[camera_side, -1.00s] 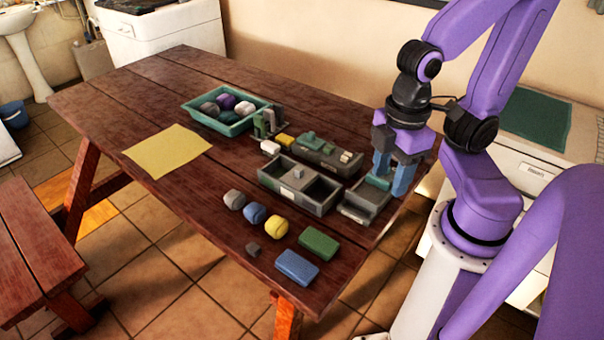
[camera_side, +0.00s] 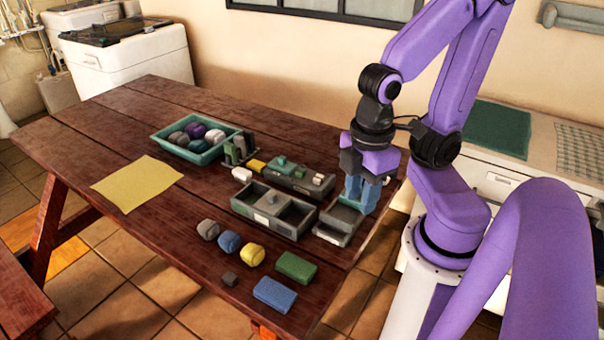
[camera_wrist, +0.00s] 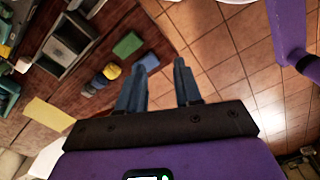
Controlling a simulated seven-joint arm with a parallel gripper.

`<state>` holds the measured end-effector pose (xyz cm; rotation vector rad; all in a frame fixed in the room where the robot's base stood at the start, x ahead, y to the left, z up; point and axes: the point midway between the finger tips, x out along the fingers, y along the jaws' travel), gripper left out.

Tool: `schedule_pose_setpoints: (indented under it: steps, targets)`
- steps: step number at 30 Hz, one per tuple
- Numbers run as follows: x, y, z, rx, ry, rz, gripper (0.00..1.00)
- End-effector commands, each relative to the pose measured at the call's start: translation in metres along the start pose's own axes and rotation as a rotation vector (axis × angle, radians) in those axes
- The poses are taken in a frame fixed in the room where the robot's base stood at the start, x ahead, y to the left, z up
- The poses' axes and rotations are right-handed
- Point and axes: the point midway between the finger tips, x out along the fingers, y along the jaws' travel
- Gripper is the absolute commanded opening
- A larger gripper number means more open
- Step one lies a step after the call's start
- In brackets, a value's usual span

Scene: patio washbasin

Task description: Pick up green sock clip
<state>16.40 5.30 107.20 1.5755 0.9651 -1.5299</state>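My gripper (camera_side: 362,204) points down over the right end of a small open grey tray (camera_side: 331,236) near the table's right edge. No piece is clearly seen as a sock clip. A small green piece (camera_side: 281,162) sits on a grey box behind the trays. A flat green block (camera_side: 295,266) lies at the table's front right, and also shows in the wrist view (camera_wrist: 128,45). The fingers partly hide the small tray's inside.
A grey divided box (camera_side: 270,222) stands left of the small tray. A teal tray (camera_side: 163,146) holds several balls farther back. Grey, blue and yellow lumps and a blue block (camera_side: 275,294) lie in front. A yellow sheet (camera_side: 135,184) lies at left, with bare wood around it.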

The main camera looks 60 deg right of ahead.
Motion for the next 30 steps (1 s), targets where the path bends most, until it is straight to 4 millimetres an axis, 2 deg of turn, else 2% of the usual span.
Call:
schedule_pose_setpoints:
  steps: [7, 11, 14, 21, 25, 30]
  targets:
    - [0.0, 0.003, -0.002, -0.002, -0.001, 0.004, 0.34]
    - [0.002, 0.022, -0.014, -0.018, -0.011, 0.031, 0.34]
    - [0.004, 0.05, -0.028, -0.048, -0.028, 0.066, 0.34]
    - [0.015, 0.136, -0.049, -0.146, -0.103, 0.142, 0.34]
    - [0.024, 0.186, -0.048, -0.203, -0.156, 0.165, 0.34]
    - [0.039, 0.25, -0.033, -0.28, -0.234, 0.173, 0.34]
